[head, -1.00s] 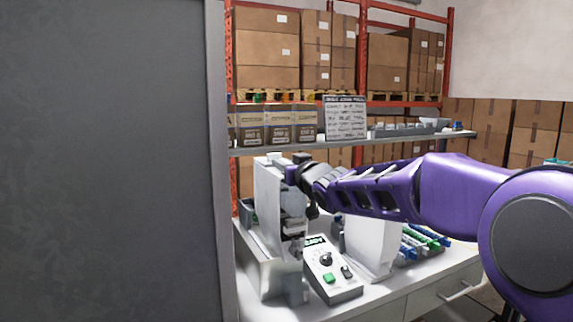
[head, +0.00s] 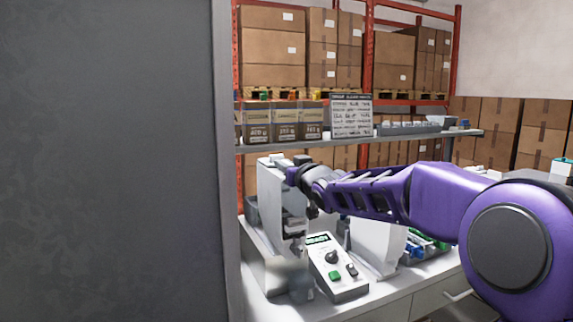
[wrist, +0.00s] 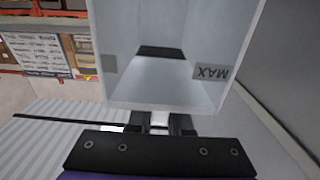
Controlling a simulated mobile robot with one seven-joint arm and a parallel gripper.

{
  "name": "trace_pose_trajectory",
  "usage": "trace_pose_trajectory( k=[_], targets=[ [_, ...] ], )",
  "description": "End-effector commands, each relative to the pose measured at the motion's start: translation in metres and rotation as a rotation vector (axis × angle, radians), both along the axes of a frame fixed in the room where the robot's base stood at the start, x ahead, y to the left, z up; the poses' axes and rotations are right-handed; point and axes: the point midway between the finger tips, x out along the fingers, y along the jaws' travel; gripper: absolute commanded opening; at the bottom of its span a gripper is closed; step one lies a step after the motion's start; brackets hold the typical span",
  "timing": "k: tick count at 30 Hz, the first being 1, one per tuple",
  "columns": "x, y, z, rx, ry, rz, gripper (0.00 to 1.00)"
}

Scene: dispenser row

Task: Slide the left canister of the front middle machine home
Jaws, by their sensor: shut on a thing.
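A clear-walled canister (wrist: 170,75) with a "MAX" label fills the upper middle of the wrist view. The label reads upside down there. My gripper (wrist: 160,122) is shut on a small pale part at the canister's near lower edge. In the head view my gripper (head: 297,178) is at the upper part of a white machine (head: 269,192), left of centre. My wrist and arm hide much of that machine, and I cannot tell how far in the canister sits. A control box (head: 337,268) with a lit display, a knob and a green button is in front.
A large grey panel (head: 110,160) blocks the left side. Another white machine part (head: 378,245) stands right of the control box, with coloured items in a tray (head: 425,243) beyond it. A shelf (head: 350,140) with boxes and a sign runs behind. The counter's front right is bare.

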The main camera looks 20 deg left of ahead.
Motion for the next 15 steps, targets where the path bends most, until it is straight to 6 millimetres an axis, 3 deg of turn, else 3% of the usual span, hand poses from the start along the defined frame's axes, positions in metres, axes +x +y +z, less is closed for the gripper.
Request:
trace_pose_trajectory(
  k=[8,15],
  targets=[
    [0.000,0.001,0.002,0.004,-0.003,0.001,0.00],
    [0.000,0.001,-0.008,0.004,-0.003,0.000,0.00]
  ],
)
